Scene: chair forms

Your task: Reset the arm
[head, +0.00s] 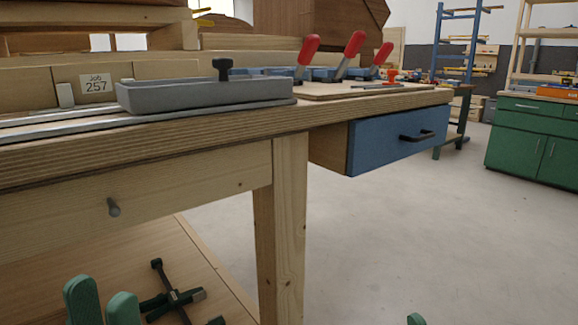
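My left gripper (103,296) is at the bottom left of the head view. Its two rounded green fingertips point up, with a gap between them and nothing seen held there. It is below the bench top, in front of the lower shelf. Of my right gripper, only one small green tip (416,319) shows at the bottom edge, right of centre; its other finger is out of the picture.
A wooden bench (220,122) spans the left and middle. On it are a grey tray (205,95) and red-handled clamps (350,52). A blue drawer (395,140) hangs at its right end. A dark clamp (172,296) lies on the lower shelf. Floor at right is clear before a green cabinet (535,140).

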